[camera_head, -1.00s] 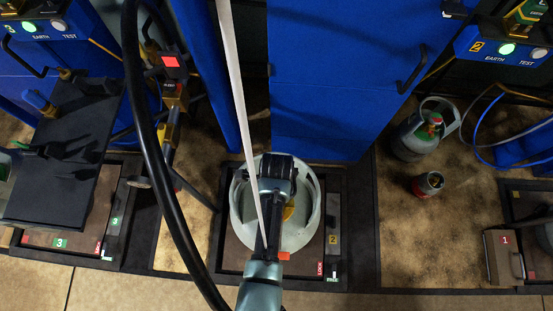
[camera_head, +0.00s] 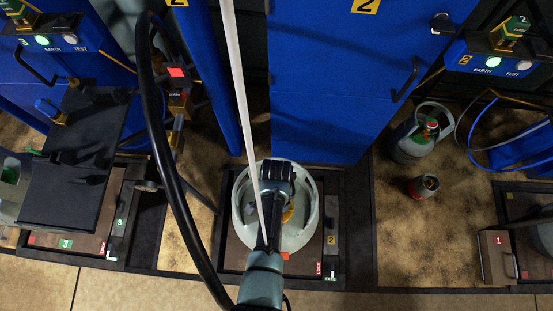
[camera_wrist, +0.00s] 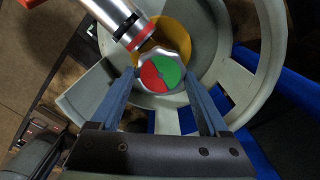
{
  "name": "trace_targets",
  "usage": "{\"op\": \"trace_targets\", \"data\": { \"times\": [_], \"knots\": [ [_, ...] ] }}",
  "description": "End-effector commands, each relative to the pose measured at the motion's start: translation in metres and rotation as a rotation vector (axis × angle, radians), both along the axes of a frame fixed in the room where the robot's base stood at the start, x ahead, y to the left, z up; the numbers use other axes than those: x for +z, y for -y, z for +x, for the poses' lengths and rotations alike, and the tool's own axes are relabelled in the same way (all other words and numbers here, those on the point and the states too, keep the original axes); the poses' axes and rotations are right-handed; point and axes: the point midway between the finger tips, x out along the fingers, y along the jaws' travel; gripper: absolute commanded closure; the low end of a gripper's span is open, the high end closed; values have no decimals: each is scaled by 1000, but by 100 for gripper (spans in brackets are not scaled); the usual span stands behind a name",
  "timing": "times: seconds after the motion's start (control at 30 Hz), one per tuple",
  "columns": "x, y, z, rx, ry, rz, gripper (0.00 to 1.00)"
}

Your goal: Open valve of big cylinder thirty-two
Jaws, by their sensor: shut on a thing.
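The big cylinder (camera_head: 308,222), pale grey-green with a ring collar, stands upright on the scale marked 2 in the head view. In the wrist view its collar (camera_wrist: 272,30) surrounds the valve. The valve knob (camera_wrist: 162,72) is a silver lobed handwheel with a red and green face, above a yellow part. My gripper (camera_wrist: 163,85) is over the cylinder, inside the collar, with its two blue-grey fingers on either side of the knob, shut on it. In the head view my gripper (camera_head: 277,200) hides most of the valve. No cylinder number is readable.
A silver and red nozzle (camera_wrist: 122,20) lies close beside the knob. A black hose (camera_head: 165,150) hangs left of my arm. A blue cabinet (camera_head: 325,90) stands behind. A small grey cylinder (camera_head: 412,143) and a smaller one (camera_head: 423,186) stand on the floor at right.

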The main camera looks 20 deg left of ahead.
Motion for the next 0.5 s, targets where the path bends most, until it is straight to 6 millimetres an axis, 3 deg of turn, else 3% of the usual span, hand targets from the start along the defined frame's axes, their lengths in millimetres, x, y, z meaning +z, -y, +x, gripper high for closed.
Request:
{"op": "trace_targets", "data": {
  "times": [0.5],
  "knots": [
    [1,-3,0,493,-2,2,77]
  ]
}}
